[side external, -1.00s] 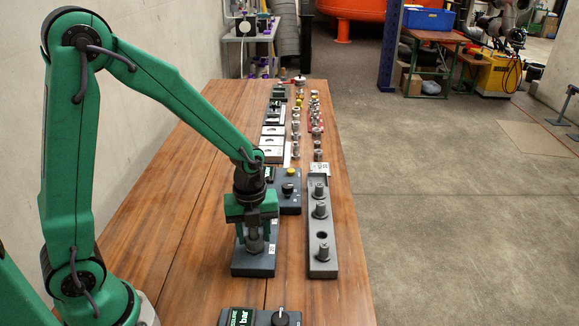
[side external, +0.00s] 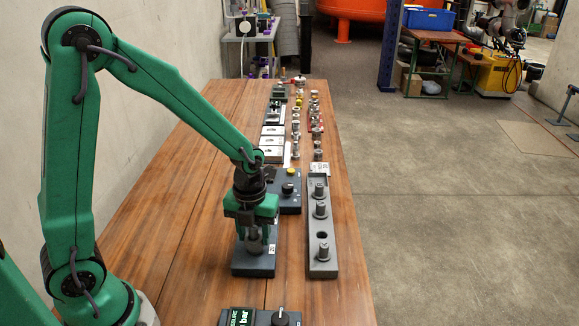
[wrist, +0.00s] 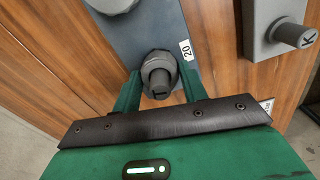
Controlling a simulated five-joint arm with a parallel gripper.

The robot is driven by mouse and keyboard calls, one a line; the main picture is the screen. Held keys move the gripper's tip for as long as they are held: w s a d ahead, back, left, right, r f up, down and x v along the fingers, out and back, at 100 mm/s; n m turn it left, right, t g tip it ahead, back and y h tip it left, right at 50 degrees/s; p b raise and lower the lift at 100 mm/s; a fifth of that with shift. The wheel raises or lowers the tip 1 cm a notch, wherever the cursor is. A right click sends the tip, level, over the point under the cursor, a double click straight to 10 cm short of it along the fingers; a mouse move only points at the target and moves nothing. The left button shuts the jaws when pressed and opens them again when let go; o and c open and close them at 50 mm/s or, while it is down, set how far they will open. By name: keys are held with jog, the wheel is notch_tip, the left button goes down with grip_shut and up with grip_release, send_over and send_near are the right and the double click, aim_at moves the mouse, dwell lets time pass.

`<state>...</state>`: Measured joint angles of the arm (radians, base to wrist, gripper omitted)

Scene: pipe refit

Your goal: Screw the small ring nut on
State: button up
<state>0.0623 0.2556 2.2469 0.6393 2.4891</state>
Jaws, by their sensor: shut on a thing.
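My gripper (side external: 255,240) is over a dark grey base block (side external: 262,268) on the bench. In the wrist view its two green fingers (wrist: 158,88) are shut on either side of a round grey metal part, which I take for the small ring nut (wrist: 158,58). A darker peg with a mark on its end (wrist: 159,82) stands up from the part towards the camera. The part is at the block, beside a white label reading 20 (wrist: 186,50). I cannot tell how its thread sits.
Right of the block is a long grey rack (side external: 322,263) with several upright pegs and one empty hole (side external: 322,236). The bench left of the block is clear.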

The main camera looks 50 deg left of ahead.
jog(key=shift+m, duration=1.9)
jog(key=o, duration=0.8)
jog(key=n, duration=0.5)
jog(key=shift+n, duration=0.5)
